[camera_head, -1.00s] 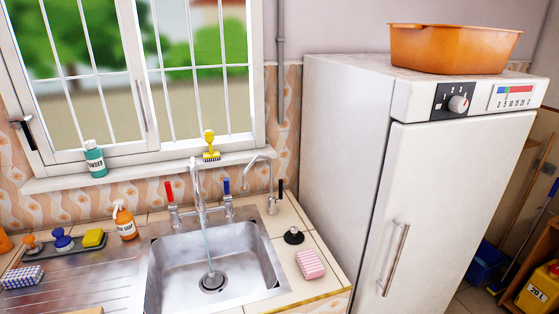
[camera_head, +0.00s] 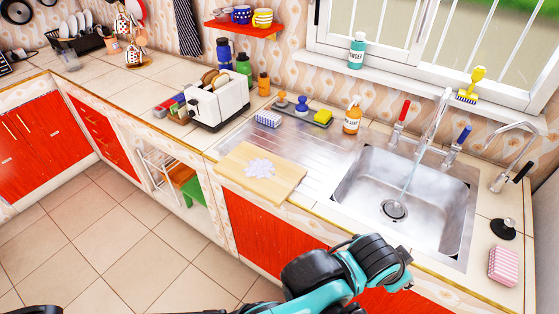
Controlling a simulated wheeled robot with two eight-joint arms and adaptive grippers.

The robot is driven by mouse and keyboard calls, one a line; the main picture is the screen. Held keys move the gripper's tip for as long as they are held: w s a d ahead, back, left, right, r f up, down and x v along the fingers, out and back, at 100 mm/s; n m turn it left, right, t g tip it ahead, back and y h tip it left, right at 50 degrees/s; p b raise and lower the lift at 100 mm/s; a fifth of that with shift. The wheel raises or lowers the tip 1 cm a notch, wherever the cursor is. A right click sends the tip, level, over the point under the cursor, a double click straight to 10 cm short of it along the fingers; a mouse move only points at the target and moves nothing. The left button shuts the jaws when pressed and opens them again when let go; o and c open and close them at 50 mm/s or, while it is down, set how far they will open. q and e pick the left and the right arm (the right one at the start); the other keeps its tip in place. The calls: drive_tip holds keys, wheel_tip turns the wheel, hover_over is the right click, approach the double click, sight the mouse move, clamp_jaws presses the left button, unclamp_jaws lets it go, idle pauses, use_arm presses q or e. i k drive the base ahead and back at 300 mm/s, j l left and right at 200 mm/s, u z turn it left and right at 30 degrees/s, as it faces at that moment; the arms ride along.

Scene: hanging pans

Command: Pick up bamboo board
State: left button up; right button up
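A light wooden bamboo board (camera_head: 259,185) lies on the left end of the sink's ribbed steel drainboard. Its front edge is near the counter's front edge. A small white patch or heap (camera_head: 260,168) sits on top of it; I cannot tell what it is. A teal and black part of my arm (camera_head: 340,275) reaches in from the bottom, in front of the sink cabinet and apart from the board. Neither gripper's fingertips can be made out. A dark piece shows at the bottom left edge.
A toaster (camera_head: 217,103) with bread stands behind and left of the board. The sink (camera_head: 400,200), with running water, is to its right. A soap bottle (camera_head: 352,116) and a dark tray (camera_head: 300,110) with brushes and sponges stand behind it. The tiled floor (camera_head: 110,245) at left is clear.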

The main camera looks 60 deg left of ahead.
sight(270, 177)
drive_tip(key=k+j+u, duration=0.15)
drive_tip(key=k+j, duration=0.3)
drive_tip(key=k+j+u, duration=0.2)
drive_tip(key=k+j, duration=0.15)
drive_tip(key=j, duration=0.3)
drive_tip(key=u, duration=1.3)
